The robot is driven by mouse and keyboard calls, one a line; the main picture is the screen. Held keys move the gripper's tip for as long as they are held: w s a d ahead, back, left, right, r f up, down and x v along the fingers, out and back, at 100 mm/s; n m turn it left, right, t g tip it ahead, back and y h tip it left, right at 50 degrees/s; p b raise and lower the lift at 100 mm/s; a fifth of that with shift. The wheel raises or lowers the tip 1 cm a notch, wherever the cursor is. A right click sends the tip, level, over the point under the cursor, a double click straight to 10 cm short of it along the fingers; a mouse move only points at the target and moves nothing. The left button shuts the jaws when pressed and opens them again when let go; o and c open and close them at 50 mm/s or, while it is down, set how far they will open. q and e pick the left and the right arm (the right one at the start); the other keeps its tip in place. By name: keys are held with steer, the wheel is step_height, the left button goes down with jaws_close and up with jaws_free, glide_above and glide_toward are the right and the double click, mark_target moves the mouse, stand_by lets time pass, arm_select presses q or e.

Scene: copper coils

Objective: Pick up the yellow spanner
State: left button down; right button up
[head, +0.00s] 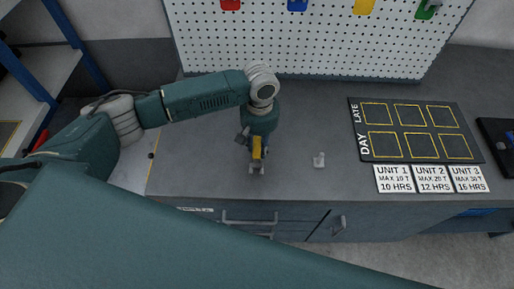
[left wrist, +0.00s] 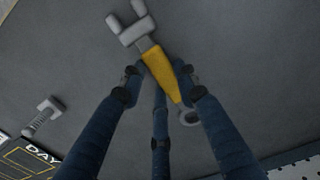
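The yellow spanner (head: 257,148) has a yellow handle and grey ends, and is at the workbench's front part, under my left gripper (head: 256,143). In the left wrist view the spanner (left wrist: 160,72) lies slantwise, its open jaw at upper left and its ring end at lower right. My left gripper's fingers (left wrist: 158,80) are on both sides of the handle, with the tips very close to it. I cannot tell whether they press on it, or whether the spanner is off the bench. My right gripper is not in view.
A dark board with yellow squares (head: 395,117) and white unit cards (head: 432,180) lie farther right. A white pegboard (head: 320,45) stands behind. The bench (head: 205,165) is clear around the gripper.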

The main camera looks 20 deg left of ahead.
mark_target(259, 147)
arm_select(q)
steer(key=shift+w, duration=0.1)
steer(key=shift+r, duration=0.45)
step_height(259, 147, up, 19)
steer(key=b, duration=0.2)
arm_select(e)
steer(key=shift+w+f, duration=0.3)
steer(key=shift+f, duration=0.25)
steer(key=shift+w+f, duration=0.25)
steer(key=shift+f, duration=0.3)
arm_select(q)
steer(key=shift+w, duration=0.1)
